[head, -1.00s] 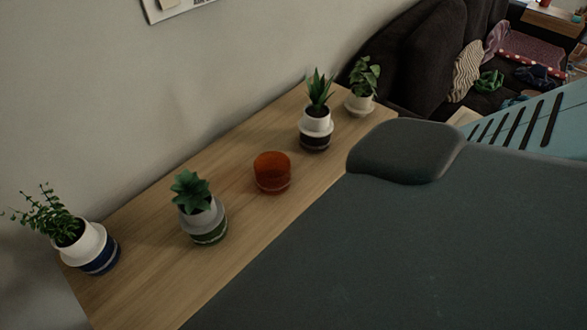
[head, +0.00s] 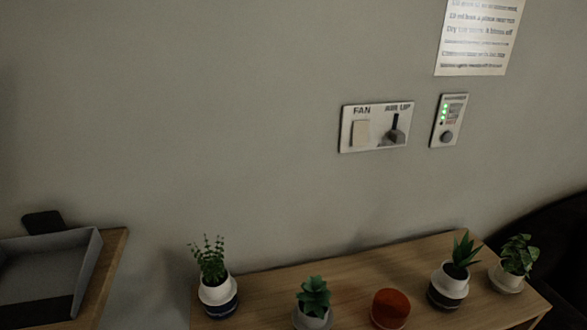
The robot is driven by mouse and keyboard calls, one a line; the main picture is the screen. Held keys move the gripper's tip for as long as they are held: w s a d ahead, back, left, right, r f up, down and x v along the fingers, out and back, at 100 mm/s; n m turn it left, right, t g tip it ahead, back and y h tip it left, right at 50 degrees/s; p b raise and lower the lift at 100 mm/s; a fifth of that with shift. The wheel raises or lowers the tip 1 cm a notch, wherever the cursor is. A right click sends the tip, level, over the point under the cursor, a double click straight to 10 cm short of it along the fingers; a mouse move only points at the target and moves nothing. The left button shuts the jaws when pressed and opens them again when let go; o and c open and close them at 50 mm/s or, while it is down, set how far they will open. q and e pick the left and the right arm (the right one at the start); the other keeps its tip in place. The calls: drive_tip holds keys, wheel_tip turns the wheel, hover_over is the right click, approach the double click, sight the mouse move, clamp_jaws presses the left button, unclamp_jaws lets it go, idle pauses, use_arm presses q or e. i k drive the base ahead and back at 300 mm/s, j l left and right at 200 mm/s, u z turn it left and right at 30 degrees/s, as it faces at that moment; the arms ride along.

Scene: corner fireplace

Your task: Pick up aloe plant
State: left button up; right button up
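A plant with pointed, upright aloe-like leaves (head: 463,254) stands in a white and dark pot (head: 447,288) toward the right end of the wooden shelf top (head: 350,277). It is upright, and nothing hides it. Neither of my grippers is in the head view, so I cannot see where they are relative to it.
A leafy plant (head: 514,262) stands just right of the aloe, and an orange-red cup (head: 390,308) to its left. A succulent (head: 313,297) and a bushy plant (head: 211,266) stand further left. A grey tray (head: 85,268) lies on another surface at far left. A wall switch panel (head: 376,127) is above.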

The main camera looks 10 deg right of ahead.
sight(450, 280)
drive_tip(key=l+z, duration=0.1)
drive_tip(key=z, duration=0.4)
drive_tip(key=l+z, duration=0.1)
drive_tip(key=z, duration=0.35)
drive_tip(key=i+z, duration=0.1)
drive_tip(key=z, duration=0.4)
drive_tip(key=i+l, duration=0.05)
